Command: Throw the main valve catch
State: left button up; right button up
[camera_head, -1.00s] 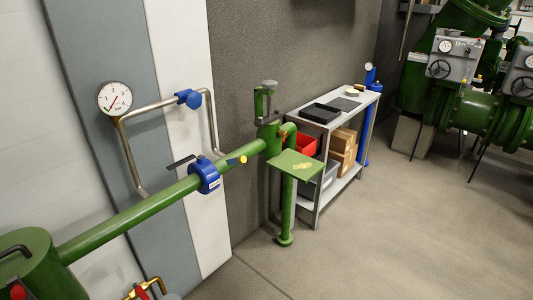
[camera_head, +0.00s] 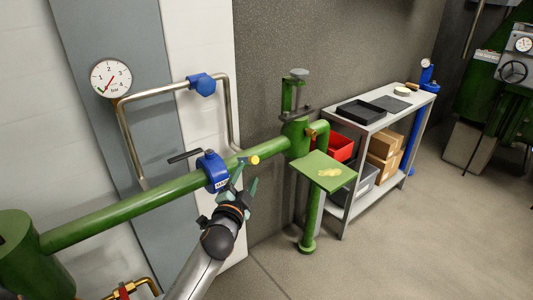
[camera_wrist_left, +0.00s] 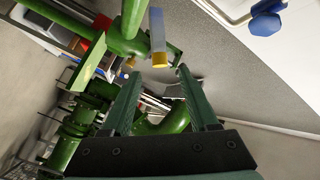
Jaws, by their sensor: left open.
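A blue valve body (camera_head: 214,171) is clamped around the sloping green pipe (camera_head: 130,205). A black lever (camera_head: 184,156) sticks out to its left, and a yellow knob (camera_head: 254,160) shows just to its right. My left gripper (camera_head: 247,172) is open, just in front of and below the knob, with nothing between its fingers. In the left wrist view, a grey-blue bar with a yellow end (camera_wrist_left: 160,58) lies just beyond the open fingertips, apart from them. I cannot tell which part is the catch. My right gripper is not in view.
A round gauge (camera_head: 111,78) and a bent steel pipe with a blue fitting (camera_head: 201,85) are on the wall behind. A green plate (camera_head: 323,171) stands right of the gripper. A grey shelf (camera_head: 384,119) stands farther right. Open floor lies at lower right.

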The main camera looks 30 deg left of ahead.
aim_at(247, 160)
pick_arm(q)
jog(key=x, duration=1.1)
jog(key=shift+b, duration=0.3)
jog(key=shift+w+a, duration=0.1)
grip_shut()
dwell(0.9)
